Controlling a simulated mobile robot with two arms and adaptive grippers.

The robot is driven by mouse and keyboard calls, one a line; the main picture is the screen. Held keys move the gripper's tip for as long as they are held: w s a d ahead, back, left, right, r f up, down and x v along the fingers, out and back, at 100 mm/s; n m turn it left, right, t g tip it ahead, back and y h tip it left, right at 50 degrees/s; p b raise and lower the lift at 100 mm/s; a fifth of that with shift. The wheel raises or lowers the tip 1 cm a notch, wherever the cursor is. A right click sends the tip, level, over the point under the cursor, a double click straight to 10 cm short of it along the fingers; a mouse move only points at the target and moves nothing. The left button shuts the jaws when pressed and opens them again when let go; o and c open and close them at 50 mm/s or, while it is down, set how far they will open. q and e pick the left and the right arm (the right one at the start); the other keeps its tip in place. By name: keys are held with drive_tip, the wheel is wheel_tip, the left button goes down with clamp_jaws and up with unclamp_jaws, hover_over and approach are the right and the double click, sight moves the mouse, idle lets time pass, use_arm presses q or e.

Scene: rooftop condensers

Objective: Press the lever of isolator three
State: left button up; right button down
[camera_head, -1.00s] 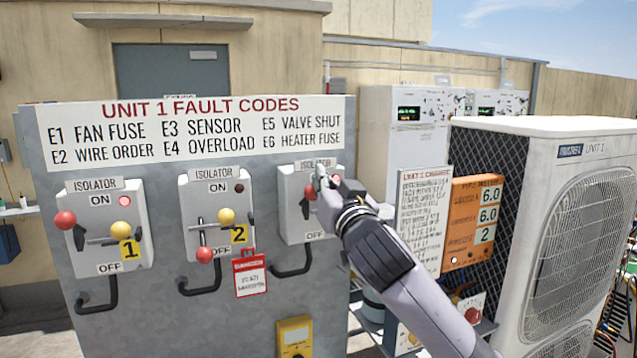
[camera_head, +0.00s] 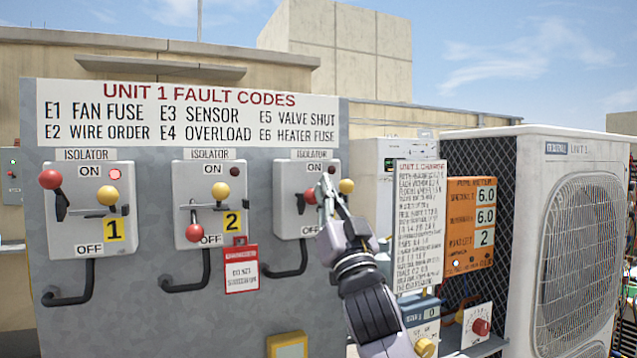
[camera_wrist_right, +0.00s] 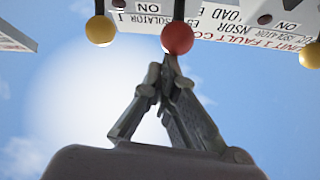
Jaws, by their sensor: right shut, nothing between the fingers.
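Isolator three is the rightmost grey-white box (camera_head: 290,221) on the panel. Its red lever knob (camera_head: 311,195) sits between the ON and OFF marks, and a yellow knob (camera_head: 346,186) shows to its right. My right gripper (camera_head: 324,184) is shut and empty in front of this box, its tips right at the red knob. In the right wrist view the red knob (camera_wrist_right: 177,38) is just beyond the shut fingertips (camera_wrist_right: 167,68); I cannot tell whether they touch. The gripper hides part of the box, including any number tag. My left gripper is not in view.
Isolator one (camera_head: 70,235) has its red knob up and a lit lamp. Isolator two (camera_head: 190,180) has its red knob low and a red-and-white tag (camera_head: 242,270) below. A condenser (camera_head: 530,180) and an orange display board (camera_head: 470,222) stand to the right.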

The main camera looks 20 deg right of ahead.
use_arm(q)
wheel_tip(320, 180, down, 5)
drive_tip(key=b, duration=0.3)
drive_tip(key=shift+b, duration=0.4)
use_arm(e)
wheel_tip(320, 180, down, 8)
drive_tip(key=w, duration=0.1)
drive_tip(key=shift+r, duration=0.25)
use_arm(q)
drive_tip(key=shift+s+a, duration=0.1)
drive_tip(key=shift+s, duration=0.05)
use_arm(e)
drive_tip(key=shift+w+f, duration=0.15)
drive_tip(key=shift+f, duration=0.05)
drive_tip(key=v, duration=1.2)
drive_tip(key=shift+s+r, duration=0.25)
